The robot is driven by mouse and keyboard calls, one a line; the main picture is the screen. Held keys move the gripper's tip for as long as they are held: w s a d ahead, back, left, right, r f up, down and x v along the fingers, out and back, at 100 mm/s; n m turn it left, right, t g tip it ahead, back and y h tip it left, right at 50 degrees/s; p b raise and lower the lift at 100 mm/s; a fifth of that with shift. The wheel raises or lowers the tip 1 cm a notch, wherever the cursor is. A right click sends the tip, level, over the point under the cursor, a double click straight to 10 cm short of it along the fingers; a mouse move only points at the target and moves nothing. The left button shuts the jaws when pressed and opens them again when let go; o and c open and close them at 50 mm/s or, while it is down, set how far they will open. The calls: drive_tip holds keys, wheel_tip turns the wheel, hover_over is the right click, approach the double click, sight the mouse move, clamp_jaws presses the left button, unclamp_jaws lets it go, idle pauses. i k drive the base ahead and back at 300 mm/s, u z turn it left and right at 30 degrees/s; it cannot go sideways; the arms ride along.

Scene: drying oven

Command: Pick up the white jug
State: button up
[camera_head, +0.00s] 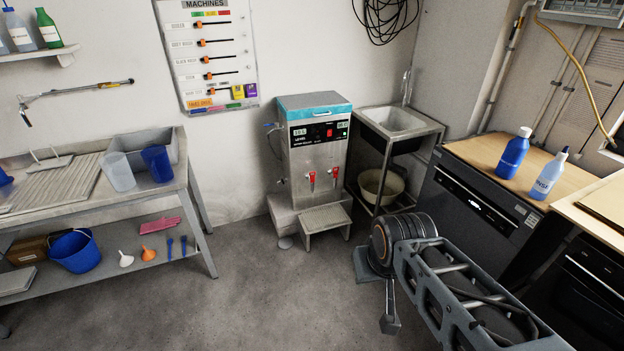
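The white jug (118,171) is whitish and translucent. It stands upright on the sink bench at the left, beside a blue jug (157,163). My gripper (379,292) is at the lower right of centre, partly hidden behind my own arm. Its two grey fingers show apart, with nothing seen between them. It is far to the right of the white jug, over the floor area in front of the dark oven.
A steel water boiler (318,150) and a sink stand (430,128) are at the back. A blue bucket (75,250) and funnels sit on the bench's lower shelf. Two bottles stand on the wooden counter (480,152) at right.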

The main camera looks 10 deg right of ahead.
sight(115, 166)
drive_tip(key=u, duration=1.5)
drive_tip(key=i, duration=0.35)
drive_tip(key=u, duration=0.7)
drive_tip(key=i, duration=3.05)
drive_tip(key=z, duration=0.5)
